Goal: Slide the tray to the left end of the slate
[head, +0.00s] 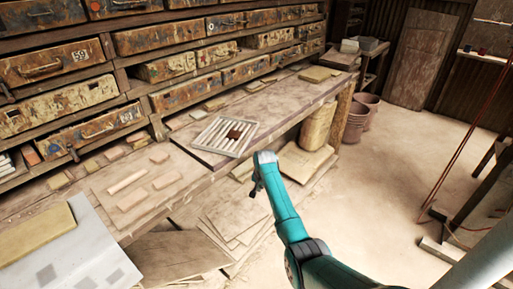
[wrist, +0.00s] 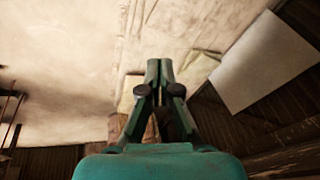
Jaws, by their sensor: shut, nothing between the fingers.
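The tray (head: 208,146) is a pale, shallow frame with several light strips side by side and a dark brown piece on its right part. It lies on the worn bench top, near the front edge, in the head view. I cannot tell for sure which surface is the slate; a long, brownish slab (head: 285,107) runs under the tray and off to the right. My gripper (head: 256,191) is below and right of the tray in the picture, in front of the bench and apart from the tray. Its fingers are together and empty in the wrist view (wrist: 159,68).
Worn drawers (head: 160,42) rise behind the bench. Small flat blocks (head: 127,182) lie to the left of the tray. A grey sheet (head: 95,252) is at lower left. Boards (head: 235,215) lie below the bench.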

